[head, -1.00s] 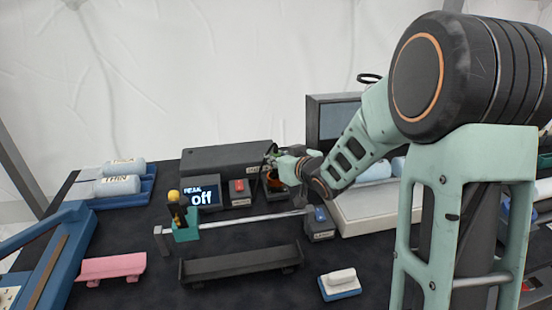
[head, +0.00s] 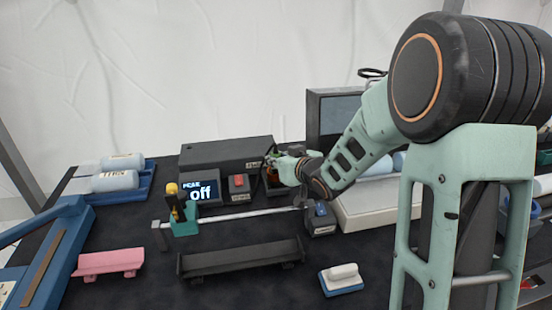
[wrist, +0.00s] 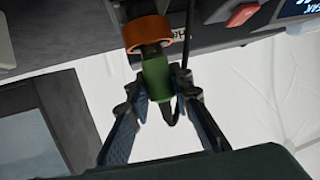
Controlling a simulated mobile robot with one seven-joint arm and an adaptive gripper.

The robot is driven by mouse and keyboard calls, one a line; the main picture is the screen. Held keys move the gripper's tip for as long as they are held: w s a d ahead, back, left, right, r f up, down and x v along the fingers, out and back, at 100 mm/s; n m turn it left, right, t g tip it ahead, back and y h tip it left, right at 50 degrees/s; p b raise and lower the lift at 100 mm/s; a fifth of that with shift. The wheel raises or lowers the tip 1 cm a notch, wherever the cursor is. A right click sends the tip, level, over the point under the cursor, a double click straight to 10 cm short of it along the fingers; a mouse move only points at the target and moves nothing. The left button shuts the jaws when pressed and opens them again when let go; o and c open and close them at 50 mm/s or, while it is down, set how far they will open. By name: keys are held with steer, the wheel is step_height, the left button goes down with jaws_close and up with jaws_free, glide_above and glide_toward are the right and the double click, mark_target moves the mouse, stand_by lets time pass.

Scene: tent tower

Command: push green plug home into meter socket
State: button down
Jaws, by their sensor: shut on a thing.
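In the wrist view the green plug (wrist: 156,78) sits between the fingers of my gripper (wrist: 160,95), which is shut on it. The plug's dark front end points at an orange ring (wrist: 147,33), which looks like the rim of the socket. The dark end meets or overlaps the ring's edge; how deep it sits I cannot tell. In the head view my gripper (head: 277,160) is just right of the red-button box, by the dark box; plug and socket are mostly hidden there. The meter display (head: 201,189) reads "PEAK off".
A long dark box (head: 225,152) stands behind the display. The red-button box (head: 239,187) is left of my gripper, the blue-button box (head: 320,218) in front. A metal rod (head: 240,215) runs across in front. A dark cable (wrist: 187,55) hangs beside the plug.

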steer(key=shift+r+p, duration=0.65)
steer(key=shift+r, duration=0.1)
steer(key=shift+f+b, duration=0.25)
steer(key=shift+b, duration=0.15)
stand_by(1.5)
steer(key=shift+f, duration=0.3)
steer(key=shift+f+b, duration=0.35)
steer(key=shift+b, duration=0.2)
steer(key=c, duration=1.7)
jaws_free()
steer(key=shift+r, duration=0.1)
steer(key=shift+o, duration=0.2)
